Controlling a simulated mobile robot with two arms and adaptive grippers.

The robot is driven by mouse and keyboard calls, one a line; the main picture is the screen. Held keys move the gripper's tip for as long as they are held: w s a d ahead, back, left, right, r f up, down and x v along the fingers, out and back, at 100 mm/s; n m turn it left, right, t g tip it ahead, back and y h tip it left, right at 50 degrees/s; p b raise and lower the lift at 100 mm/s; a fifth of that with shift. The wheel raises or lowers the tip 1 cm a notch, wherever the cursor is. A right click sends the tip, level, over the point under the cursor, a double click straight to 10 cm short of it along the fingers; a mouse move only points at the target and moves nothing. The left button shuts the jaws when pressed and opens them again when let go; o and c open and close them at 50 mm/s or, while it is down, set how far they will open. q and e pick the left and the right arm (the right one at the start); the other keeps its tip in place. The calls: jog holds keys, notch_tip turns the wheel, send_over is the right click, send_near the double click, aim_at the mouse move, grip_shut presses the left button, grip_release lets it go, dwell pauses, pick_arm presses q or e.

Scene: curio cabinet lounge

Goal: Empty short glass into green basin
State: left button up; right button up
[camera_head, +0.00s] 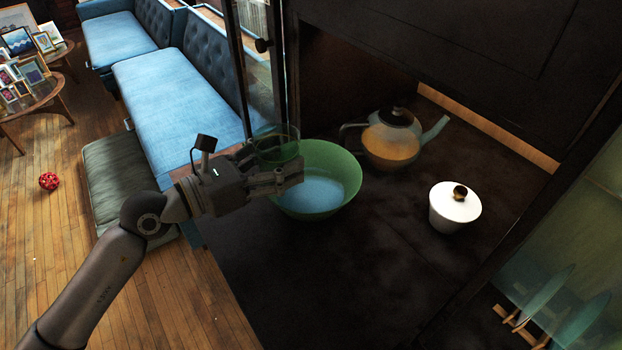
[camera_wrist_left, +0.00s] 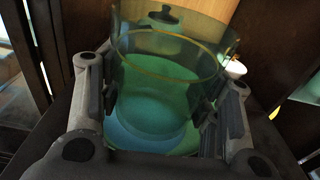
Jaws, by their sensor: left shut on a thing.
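The short glass (camera_head: 277,140) is clear, looks green in front of the basin, and stands about upright. My left gripper (camera_head: 275,172) is shut on it, with fingers on both sides of the glass (camera_wrist_left: 170,62) in the left wrist view. The green basin (camera_head: 345,163) stands on the dark cabinet surface, with pale blue inside. The glass and fingers overlap its left rim in the head view. In the wrist view the basin (camera_wrist_left: 180,135) shows through and below the glass. I cannot tell if the glass holds liquid. My right gripper is not in view.
A white lidded pot (camera_head: 455,208) stands to the right. The dark surface (camera_head: 350,280) in front is clear. A cabinet door frame (camera_head: 285,60) rises behind the glass.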

pick_arm(q)
jog(key=shift+s+d+r+p, duration=0.15)
jog(key=shift+s+p, duration=0.5)
jog(key=shift+s, duration=0.85)
jog(key=shift+s+d+f+p, duration=0.1)
jog(key=shift+s+p, duration=0.5)
jog(key=shift+s, duration=0.85)
